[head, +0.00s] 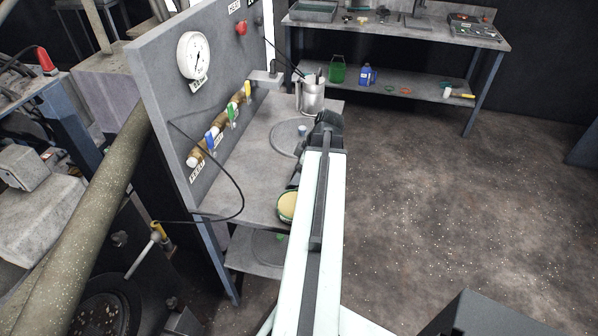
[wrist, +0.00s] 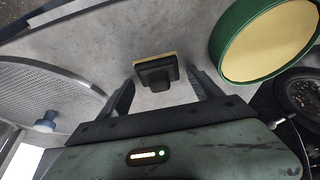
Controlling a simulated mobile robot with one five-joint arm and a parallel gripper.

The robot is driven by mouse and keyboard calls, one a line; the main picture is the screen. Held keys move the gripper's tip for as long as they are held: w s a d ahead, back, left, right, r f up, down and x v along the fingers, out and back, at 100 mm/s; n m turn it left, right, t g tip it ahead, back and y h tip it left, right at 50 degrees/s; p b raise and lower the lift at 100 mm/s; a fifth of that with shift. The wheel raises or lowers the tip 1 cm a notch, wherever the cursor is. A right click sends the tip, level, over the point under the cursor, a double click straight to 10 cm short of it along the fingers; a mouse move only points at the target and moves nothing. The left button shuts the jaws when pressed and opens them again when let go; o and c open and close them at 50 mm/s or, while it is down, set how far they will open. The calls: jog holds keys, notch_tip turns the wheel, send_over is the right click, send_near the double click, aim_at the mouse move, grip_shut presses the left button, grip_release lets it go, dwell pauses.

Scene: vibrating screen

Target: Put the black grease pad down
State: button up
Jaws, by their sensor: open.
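The black grease pad (wrist: 154,74), a dark block with a raised grip and a yellowish edge, shows in the wrist view against the grey bench top (wrist: 105,50). It appears to rest on that surface. My gripper (wrist: 160,84) is open, with one finger on each side of the pad and visible gaps between. In the head view my arm hides the pad, and the fingertips cannot be made out.
A green-rimmed round tin with a yellow face (wrist: 268,42) lies close right of my gripper in the wrist view. A round mesh screen (wrist: 45,78) with a blue knob (wrist: 45,122) is at left. In the head view, a panel with a gauge (head: 195,55) borders the bench; a metal mug (head: 311,97) stands behind.

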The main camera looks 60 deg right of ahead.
jog(key=shift+r+p, duration=0.45)
jog(key=p+v, duration=1)
jog(key=v, duration=0.1)
jog(key=shift+s+r, duration=0.15)
jog(key=shift+s, duration=0.1)
jog(key=shift+d, duration=0.1)
